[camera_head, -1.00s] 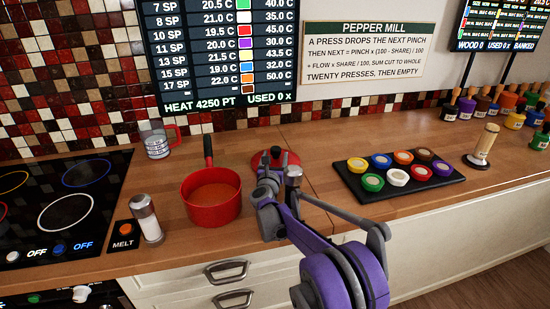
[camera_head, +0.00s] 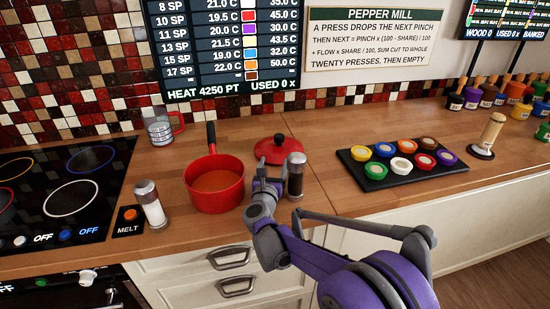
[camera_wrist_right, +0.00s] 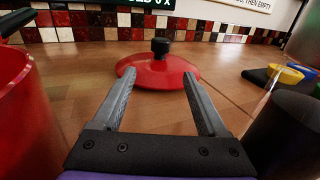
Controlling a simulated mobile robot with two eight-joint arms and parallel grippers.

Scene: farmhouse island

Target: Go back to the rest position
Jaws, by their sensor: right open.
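My right gripper (camera_head: 268,180) is low over the wooden counter, open and empty, between the red pot and a dark pepper mill. In the wrist view its two fingers (camera_wrist_right: 160,98) point at the red lid (camera_wrist_right: 160,72), with nothing held between them. The lid also shows in the head view (camera_head: 272,151), flat on the counter with its black knob up. The dark mill (camera_head: 295,176) stands upright just right of the gripper; a dark cylinder (camera_wrist_right: 292,130) shows at the wrist view's right edge. My left gripper is out of view.
The red pot (camera_head: 214,190) with orange contents stands left of the gripper. A salt shaker (camera_head: 150,206), a glass cup (camera_head: 160,130) and the black cooktop (camera_head: 75,185) are farther left. A black tray (camera_head: 400,181) of colored pots is at right. The counter's front edge is near.

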